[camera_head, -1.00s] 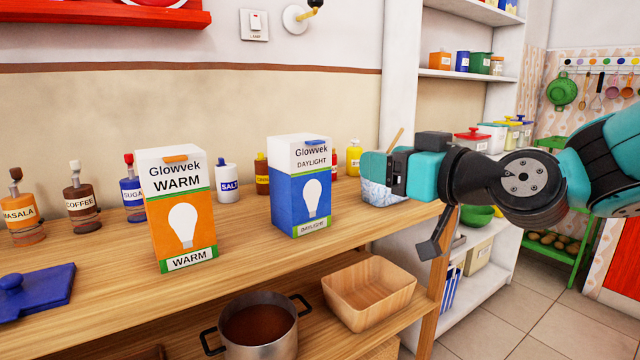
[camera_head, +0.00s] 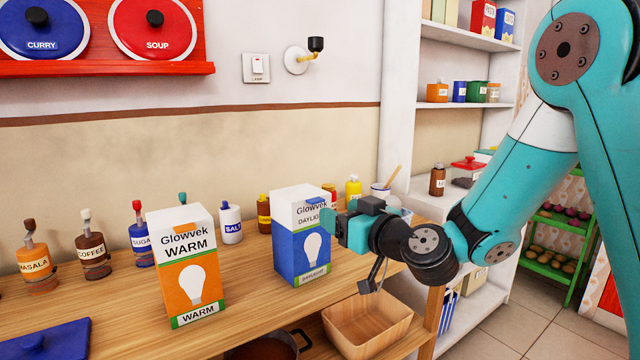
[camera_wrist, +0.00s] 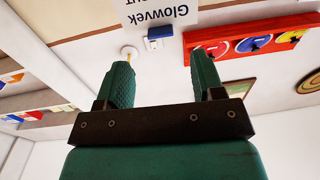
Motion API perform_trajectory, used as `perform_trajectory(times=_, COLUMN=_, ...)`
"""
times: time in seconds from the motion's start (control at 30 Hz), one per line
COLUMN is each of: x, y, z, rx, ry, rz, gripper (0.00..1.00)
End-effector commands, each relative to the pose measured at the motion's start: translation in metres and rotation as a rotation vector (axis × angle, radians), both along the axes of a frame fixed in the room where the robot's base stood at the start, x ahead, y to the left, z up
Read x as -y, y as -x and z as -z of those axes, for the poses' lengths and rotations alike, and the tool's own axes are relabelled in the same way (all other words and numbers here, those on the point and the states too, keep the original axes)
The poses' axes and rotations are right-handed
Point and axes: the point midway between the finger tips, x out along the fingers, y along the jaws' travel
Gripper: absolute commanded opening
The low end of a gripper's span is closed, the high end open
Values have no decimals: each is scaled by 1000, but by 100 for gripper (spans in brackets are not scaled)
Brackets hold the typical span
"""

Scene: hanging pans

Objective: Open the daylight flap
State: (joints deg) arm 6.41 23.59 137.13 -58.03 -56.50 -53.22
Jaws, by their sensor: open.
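The daylight box (camera_head: 294,250), blue below with a white top and a light bulb picture, stands upright on the wooden counter. Its white top (camera_head: 297,200) looks shut. My gripper (camera_head: 330,222) is open and empty at the box's upper right side, overlapping part of its label; I cannot tell whether it touches. In the wrist view, which is upside down, the two green fingers (camera_wrist: 162,76) are apart. The white lettered face of a Glowvek box (camera_wrist: 170,14) shows beyond them at the top edge.
The orange warm box (camera_head: 188,272) stands left of the daylight box. Spice bottles (camera_head: 92,250) line the wall behind. A wooden bowl (camera_head: 366,328) sits on the shelf below. A red rack (camera_head: 108,78) with lids hangs at upper left.

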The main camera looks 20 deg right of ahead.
Motion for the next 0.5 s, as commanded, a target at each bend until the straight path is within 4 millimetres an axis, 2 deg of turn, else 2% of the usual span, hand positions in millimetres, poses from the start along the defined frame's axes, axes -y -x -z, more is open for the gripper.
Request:
perform_trajectory(times=0.03, x=-6, y=-11, z=-7, rx=-2, ry=1, rz=-5, gripper=62)
perform_trajectory(times=0.2, x=-18, y=-41, z=-6, rx=-1, ry=0, rz=-3, gripper=62)
perform_trajectory(times=0.33, x=-23, y=-56, z=-4, rx=0, ry=0, rz=-2, gripper=62)
perform_trajectory(times=0.5, x=-26, y=-65, z=-1, rx=0, ry=0, rz=-1, gripper=62)
